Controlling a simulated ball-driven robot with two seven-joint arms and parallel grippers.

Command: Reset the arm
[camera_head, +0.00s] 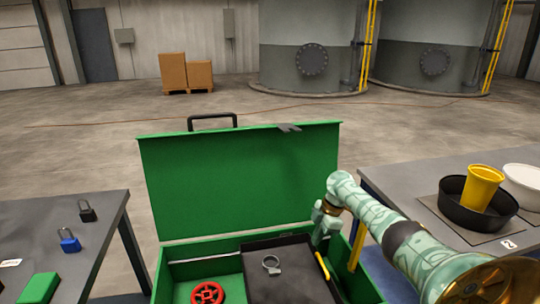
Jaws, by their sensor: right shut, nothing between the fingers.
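My right arm reaches in from the lower right, patterned pale green with dark and brass-coloured bands. My right gripper (324,232) points down over the right part of an open green toolbox (200,268). It is shut and empty; its fingertips are small and hard to make out. I cannot tell whether it touches the box. My left gripper is not in view.
The raised lid (235,185) stands behind the gripper. The box holds a red valve wheel (207,293), a dark tray (285,285) with a metal clamp (271,264), and yellow-handled items. Left table (40,225) has padlocks; right table (400,175) has a black bowl (452,208) and yellow cup (481,187).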

